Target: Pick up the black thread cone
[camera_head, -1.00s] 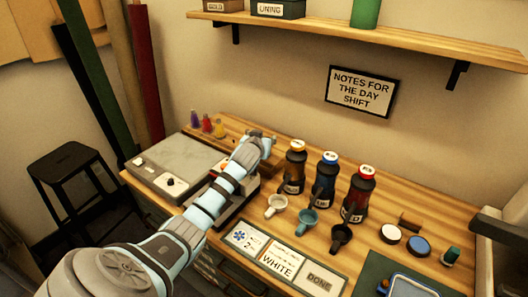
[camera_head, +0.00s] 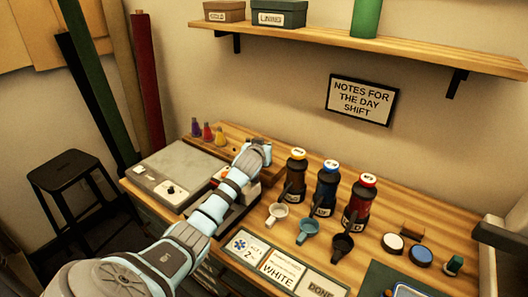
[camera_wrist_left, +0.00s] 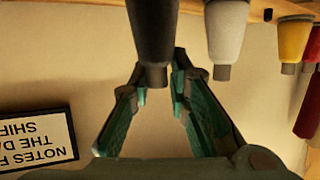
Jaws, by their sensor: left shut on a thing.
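The black thread cone (camera_wrist_left: 153,35) shows in the left wrist view, its narrow end between the fingers of my left gripper (camera_wrist_left: 158,78). The gripper is shut on that narrow end. A white cone (camera_wrist_left: 227,30) stands close beside it, apart from the fingers. In the head view my left gripper (camera_head: 255,150) is at the back of the table by the wooden thread rack (camera_head: 232,133). My wrist hides the black cone there. My right gripper is not in view.
Purple (camera_head: 196,128), red (camera_head: 207,132) and yellow (camera_head: 220,137) cones stand left of my gripper. A shelf (camera_head: 390,45) hangs above.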

